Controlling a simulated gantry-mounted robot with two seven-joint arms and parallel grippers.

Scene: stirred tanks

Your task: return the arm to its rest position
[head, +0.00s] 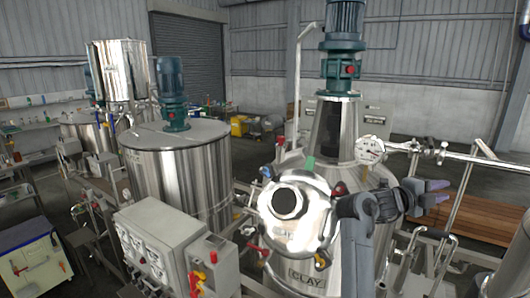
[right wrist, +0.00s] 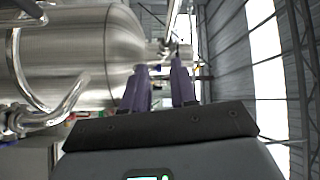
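My right arm (head: 357,245) rises from the bottom of the head view in front of the steel tank labelled CLAY (head: 308,275). Its gripper (head: 441,191) points to the right, beside the tank. In the right wrist view the two purple fingers (right wrist: 160,75) stand apart with a gap between them and nothing held. A large steel vessel (right wrist: 75,55) fills the left of that view, close to the fingers. My left arm and gripper are out of view.
A pressure gauge (head: 370,150) and a steel pipe (head: 465,156) lie just above my right gripper. Bent steel handles (head: 440,250) stand below it. A control box (head: 165,245) and another tank (head: 180,170) stand left. Wooden planks (head: 500,218) lie behind at right.

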